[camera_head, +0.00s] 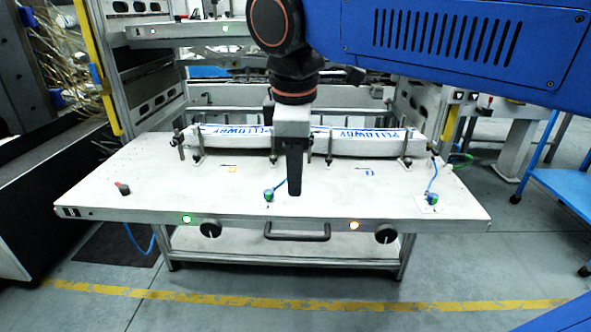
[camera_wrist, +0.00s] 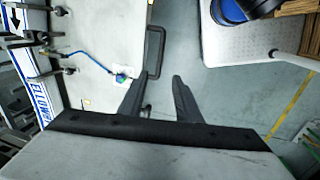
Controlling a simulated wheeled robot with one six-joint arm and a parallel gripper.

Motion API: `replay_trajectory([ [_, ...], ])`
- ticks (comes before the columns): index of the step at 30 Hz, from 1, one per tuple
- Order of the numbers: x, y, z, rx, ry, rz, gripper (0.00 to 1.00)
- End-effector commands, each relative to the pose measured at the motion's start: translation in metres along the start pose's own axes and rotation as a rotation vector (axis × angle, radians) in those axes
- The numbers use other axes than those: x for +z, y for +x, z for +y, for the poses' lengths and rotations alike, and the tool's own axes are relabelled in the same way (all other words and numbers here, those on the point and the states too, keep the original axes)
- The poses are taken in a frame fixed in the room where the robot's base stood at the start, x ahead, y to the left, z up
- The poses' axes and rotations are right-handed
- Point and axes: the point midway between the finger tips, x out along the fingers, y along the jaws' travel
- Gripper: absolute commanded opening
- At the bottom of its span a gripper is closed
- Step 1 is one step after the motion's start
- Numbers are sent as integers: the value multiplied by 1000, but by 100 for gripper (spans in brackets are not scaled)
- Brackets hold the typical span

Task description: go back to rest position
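My gripper (camera_head: 295,192) hangs downward above the middle of the white table of the label magazine (camera_head: 130,170), in front of the label stack. The long white label bundle with blue "YELLOWAY" lettering (camera_head: 365,146) lies between upright posts at the table's back. The arm hides its middle. It also shows at the left of the wrist view (camera_wrist: 34,88).
A black handle (camera_head: 297,236) and two black knobs are on the table's front. Small blue-green fittings with hoses (camera_head: 268,196) stand on the tabletop. A blue cart (camera_head: 570,190) is at the right. The floor in front, with a yellow line (camera_head: 250,303), is clear.

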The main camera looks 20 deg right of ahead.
Motion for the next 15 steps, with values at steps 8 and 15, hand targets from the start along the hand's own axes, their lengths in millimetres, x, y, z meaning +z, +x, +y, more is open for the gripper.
replay_trajectory([
  [8,0,-1,0,0,0,0,31],
  [15,17,12,1,4,91,16,31],
])
